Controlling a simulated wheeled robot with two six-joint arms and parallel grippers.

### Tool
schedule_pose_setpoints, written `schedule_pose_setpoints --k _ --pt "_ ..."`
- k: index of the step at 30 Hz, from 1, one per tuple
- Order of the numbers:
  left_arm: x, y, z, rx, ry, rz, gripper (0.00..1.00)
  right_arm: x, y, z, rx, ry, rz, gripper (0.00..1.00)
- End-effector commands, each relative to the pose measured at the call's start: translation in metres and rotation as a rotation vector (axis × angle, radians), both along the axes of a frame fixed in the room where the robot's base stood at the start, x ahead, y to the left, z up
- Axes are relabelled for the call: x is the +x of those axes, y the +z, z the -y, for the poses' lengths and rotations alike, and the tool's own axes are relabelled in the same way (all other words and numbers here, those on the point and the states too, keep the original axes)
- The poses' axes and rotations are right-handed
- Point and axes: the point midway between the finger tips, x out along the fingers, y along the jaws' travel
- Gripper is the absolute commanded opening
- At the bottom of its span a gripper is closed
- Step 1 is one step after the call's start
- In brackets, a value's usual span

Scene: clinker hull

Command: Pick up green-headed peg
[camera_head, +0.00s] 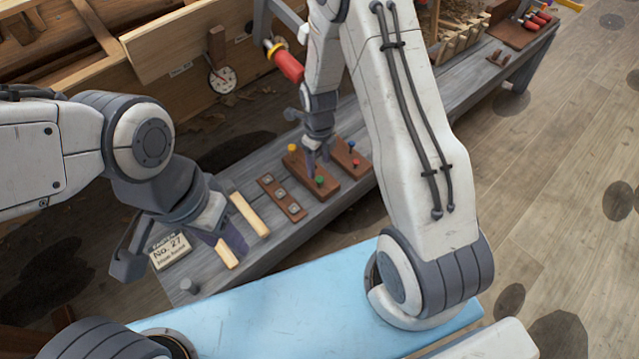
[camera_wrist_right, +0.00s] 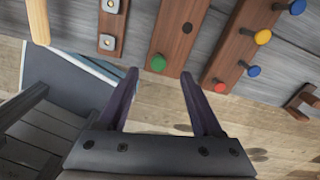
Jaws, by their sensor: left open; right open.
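The green-headed peg (camera_head: 320,181) stands in a brown wooden block (camera_head: 329,192) on the grey bench. In the right wrist view its round green head (camera_wrist_right: 158,62) lies just beyond and between my fingertips, near the end of the block (camera_wrist_right: 172,32). My right gripper (camera_wrist_right: 160,73) is open and empty; contact with the peg does not show. In the head view my right gripper (camera_head: 318,160) hangs over the block and partly hides it. My left gripper (camera_head: 226,243) is low over the bench's near left end, by pale wooden strips, its fingers partly hidden.
Other pegs have yellow (camera_wrist_right: 263,37), red (camera_wrist_right: 219,87) and blue (camera_wrist_right: 253,70) heads, close to the right. A brown strip with square metal plates (camera_head: 281,198) lies left. A "No. 27" card (camera_head: 170,250) and a light blue surface (camera_head: 300,310) are nearer. A wooden hull stands behind.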

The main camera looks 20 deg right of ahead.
Motion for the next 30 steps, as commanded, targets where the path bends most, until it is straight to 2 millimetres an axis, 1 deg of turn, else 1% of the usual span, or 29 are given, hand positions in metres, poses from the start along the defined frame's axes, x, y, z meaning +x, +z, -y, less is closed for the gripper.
schedule_pose_setpoints --k 1,3,8,12,16,19,26,29,30 --pt "0.000 -0.003 0.000 0.000 0.000 0.000 0.50 0.000 -0.009 0.000 0.000 0.001 -0.001 0.67" --pt "0.000 -0.004 0.000 0.000 0.000 0.000 0.50 0.000 -0.016 0.000 -0.001 0.001 -0.001 0.67" --pt "0.000 -0.006 0.000 0.000 0.000 0.000 0.50 -0.001 -0.027 0.000 0.000 0.002 0.000 0.67" --pt "0.000 -0.011 0.000 0.000 0.000 0.000 0.50 -0.005 -0.049 0.000 0.000 0.002 -0.002 0.67" --pt "0.000 -0.014 0.000 0.000 0.000 0.000 0.50 -0.005 -0.066 0.000 0.000 0.003 0.000 0.67" --pt "0.000 -0.014 0.000 0.000 0.000 0.000 0.50 -0.005 -0.072 0.000 0.000 0.003 0.001 0.67" --pt "0.000 -0.014 0.000 0.000 0.000 0.000 0.50 -0.004 -0.072 0.000 0.000 0.003 0.002 0.67" --pt "0.000 -0.014 0.000 0.000 0.000 0.000 0.50 -0.004 -0.072 0.000 0.000 0.003 0.002 0.32" --pt "0.000 -0.014 0.000 0.000 0.000 0.000 0.50 -0.004 -0.072 0.000 0.000 0.003 0.002 0.17"
